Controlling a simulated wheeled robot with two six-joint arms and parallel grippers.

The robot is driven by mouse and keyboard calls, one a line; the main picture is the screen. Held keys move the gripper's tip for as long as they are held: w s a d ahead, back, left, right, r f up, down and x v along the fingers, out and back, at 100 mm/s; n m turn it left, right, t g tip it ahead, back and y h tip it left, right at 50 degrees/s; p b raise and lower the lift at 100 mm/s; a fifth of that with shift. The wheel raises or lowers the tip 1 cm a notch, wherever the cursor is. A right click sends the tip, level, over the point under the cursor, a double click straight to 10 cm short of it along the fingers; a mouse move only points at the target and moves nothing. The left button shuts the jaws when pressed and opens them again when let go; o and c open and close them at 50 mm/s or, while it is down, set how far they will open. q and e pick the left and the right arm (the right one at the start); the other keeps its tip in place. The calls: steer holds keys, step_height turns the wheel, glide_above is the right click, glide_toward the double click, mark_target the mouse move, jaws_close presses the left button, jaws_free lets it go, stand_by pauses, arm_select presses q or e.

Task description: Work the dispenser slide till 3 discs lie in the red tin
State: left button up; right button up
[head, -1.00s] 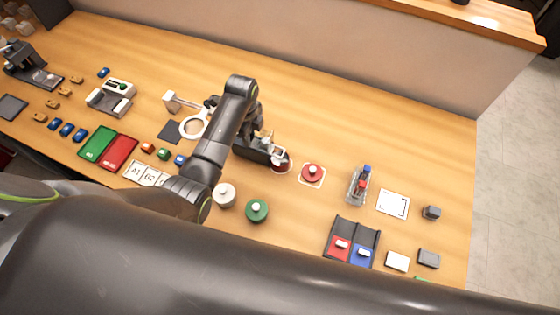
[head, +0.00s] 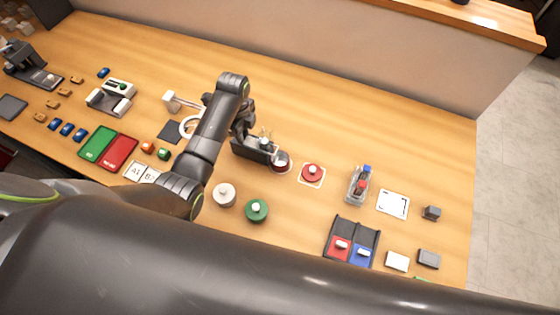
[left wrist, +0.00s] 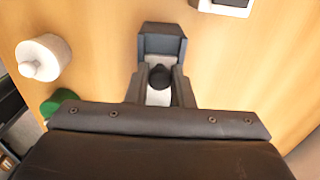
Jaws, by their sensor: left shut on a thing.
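The dark dispenser (head: 252,152) stands at mid-table, and its slide is pale with a dark knob (left wrist: 160,77). My left gripper (head: 254,134) is at the dispenser's top; in the left wrist view its fingers (left wrist: 160,92) are shut on the slide's knob from both sides. The red tin (head: 281,167) stands just right of the dispenser, with a pale rim and a dark red inside. Whether any discs lie in it is too small to tell. My right gripper is not in view.
A red lid-like piece (head: 312,174) sits on a marked square right of the tin. White (head: 223,195) and green (head: 257,211) knobbed pieces stand in front. A clear holder (head: 358,186) is further right. The table behind the dispenser is clear.

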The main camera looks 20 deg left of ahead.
arm_select(q)
steer(key=shift+w+a, duration=0.1)
steer(key=shift+a, duration=1)
stand_by(0.9)
steer(key=shift+s+d, duration=0.15)
steer(key=shift+d, duration=1)
steer(key=shift+s+d, duration=0.15)
steer(key=shift+d, duration=0.95)
steer(key=shift+a, duration=0.1)
steer(key=shift+w+a, duration=0.15)
steer(key=shift+a, duration=0.9)
steer(key=shift+w+a, duration=0.15)
steer(key=shift+a, duration=0.95)
